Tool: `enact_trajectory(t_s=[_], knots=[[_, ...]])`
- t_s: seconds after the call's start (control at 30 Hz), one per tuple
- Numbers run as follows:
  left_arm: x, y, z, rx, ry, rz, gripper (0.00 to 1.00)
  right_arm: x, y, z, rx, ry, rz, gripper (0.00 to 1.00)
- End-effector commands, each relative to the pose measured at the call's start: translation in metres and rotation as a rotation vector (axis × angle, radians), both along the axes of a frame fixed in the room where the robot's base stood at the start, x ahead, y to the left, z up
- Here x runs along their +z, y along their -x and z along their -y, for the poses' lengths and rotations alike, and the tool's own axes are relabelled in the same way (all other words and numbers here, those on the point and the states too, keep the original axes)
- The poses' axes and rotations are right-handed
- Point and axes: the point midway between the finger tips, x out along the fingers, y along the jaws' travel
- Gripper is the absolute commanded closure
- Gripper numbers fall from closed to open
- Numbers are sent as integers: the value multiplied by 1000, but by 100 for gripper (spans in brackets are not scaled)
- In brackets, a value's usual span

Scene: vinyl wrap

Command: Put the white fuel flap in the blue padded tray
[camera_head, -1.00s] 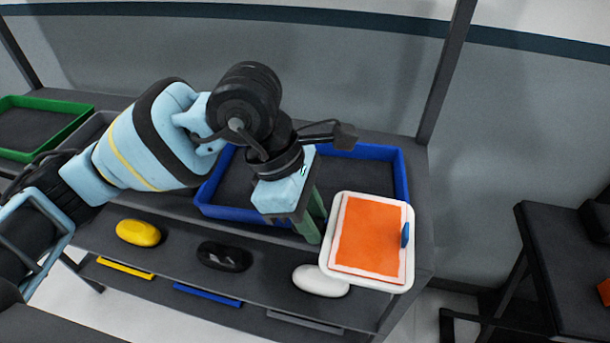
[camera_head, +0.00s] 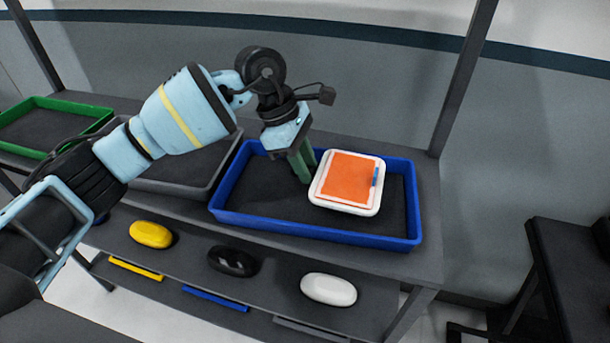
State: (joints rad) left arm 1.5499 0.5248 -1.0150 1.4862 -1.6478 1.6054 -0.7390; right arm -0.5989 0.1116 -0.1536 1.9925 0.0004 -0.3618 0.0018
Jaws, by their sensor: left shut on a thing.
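The white fuel flap (camera_head: 374,207) is a rounded square with an orange panel on its face and a small blue tab at its right side. My left gripper (camera_head: 308,170) is shut on its left edge. The flap is over the right half of the blue padded tray (camera_head: 316,236), within its rim in the picture. I cannot tell whether it touches the dark padding. The tray stands on the upper shelf. My right gripper is not in view.
A grey tray (camera_head: 178,167) and a green tray (camera_head: 62,106) stand to the left. Yellow (camera_head: 151,234), black (camera_head: 233,261) and white (camera_head: 328,289) rounded objects lie on the lower shelf. A shelf post (camera_head: 462,80) rises at the back right. A dark table (camera_head: 575,270) stands at right.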

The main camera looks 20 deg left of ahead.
Motion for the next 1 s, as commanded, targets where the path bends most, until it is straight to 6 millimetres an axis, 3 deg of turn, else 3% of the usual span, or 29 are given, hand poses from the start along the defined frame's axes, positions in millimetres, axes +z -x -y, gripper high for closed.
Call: enact_trajectory(t_s=[0.17, 0.43, 0.77, 0.8, 0.93, 1.0], knots=[[-4, 0, 0, 0, 0, 0, 100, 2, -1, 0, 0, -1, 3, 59], [-33, 1, 0, 1, 1, 0, 100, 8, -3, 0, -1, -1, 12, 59], [-37, 0, 0, 1, 1, 0, 100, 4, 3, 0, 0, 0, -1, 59], [-38, 1, 0, 1, 0, 0, 69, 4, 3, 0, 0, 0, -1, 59], [-37, 1, 0, 1, 0, 0, 52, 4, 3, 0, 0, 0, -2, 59], [-37, 1, 0, 1, 0, 0, 51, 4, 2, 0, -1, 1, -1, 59]])
